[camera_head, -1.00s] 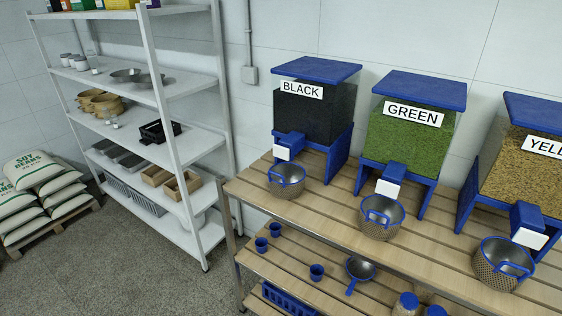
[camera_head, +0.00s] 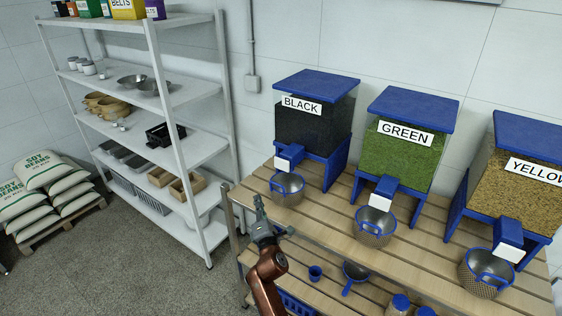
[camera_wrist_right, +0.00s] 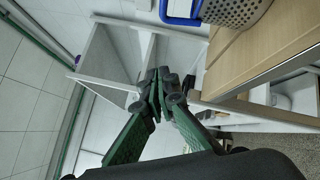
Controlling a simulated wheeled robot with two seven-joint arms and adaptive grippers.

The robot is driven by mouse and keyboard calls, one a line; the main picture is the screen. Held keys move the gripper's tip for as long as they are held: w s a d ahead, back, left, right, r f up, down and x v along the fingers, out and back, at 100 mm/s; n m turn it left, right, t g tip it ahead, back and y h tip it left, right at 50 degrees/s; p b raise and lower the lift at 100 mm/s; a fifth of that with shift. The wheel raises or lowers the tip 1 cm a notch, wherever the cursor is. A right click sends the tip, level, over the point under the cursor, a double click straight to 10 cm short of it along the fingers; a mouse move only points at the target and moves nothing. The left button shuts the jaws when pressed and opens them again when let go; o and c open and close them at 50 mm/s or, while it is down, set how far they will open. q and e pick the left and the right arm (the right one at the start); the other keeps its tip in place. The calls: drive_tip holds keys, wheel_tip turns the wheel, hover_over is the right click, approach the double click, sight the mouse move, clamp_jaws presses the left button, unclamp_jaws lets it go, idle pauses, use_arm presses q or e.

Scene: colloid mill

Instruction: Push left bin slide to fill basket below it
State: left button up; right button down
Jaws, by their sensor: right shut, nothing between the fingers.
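The left bin (camera_head: 312,125) is labelled BLACK and holds dark beans behind clear walls with a blue lid and stand. Its slide (camera_head: 289,154) is a blue block with a white front plate, at the bin's lower front. The metal basket (camera_head: 287,190) with a blue handle sits on the table below the slide; I cannot see its contents clearly. Part of a basket (camera_wrist_right: 235,8) shows at the top of the right wrist view. My right gripper (camera_head: 259,200) is shut and empty, left of the basket near the table's left end. It also shows in the right wrist view (camera_wrist_right: 158,92). My left gripper is out of view.
A GREEN bin (camera_head: 405,150) and a YELLOW bin (camera_head: 515,180) stand to the right, each with a basket below. The slatted table (camera_head: 335,213) has a lower shelf with cups. A white shelf rack (camera_head: 190,155) stands at the left.

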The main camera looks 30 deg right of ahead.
sight(280, 164)
wheel_tip(280, 164, up, 9)
drive_tip(key=s+d+t+h, duration=0.1)
drive_tip(key=shift+s+f+n+p, duration=0.15)
drive_tip(key=shift+s+n+p, duration=0.15)
drive_tip(key=shift+p, duration=0.15)
drive_tip(key=shift+d, duration=0.15)
drive_tip(key=w+d, duration=0.3)
drive_tip(key=d, duration=0.5)
drive_tip(key=shift+w, duration=0.2)
idle(1.0)
drive_tip(key=shift+w+d, duration=0.2)
drive_tip(key=shift+d, duration=0.15)
drive_tip(key=shift+w+d, duration=0.2)
drive_tip(key=shift+d, duration=0.3)
drive_tip(key=shift+w+d, duration=0.15)
drive_tip(key=shift+d, duration=0.3)
idle(1.2)
drive_tip(key=shift+s+a, duration=0.3)
drive_tip(key=shift+a, duration=0.4)
drive_tip(key=shift+s+a, duration=0.25)
drive_tip(key=shift+a, duration=0.4)
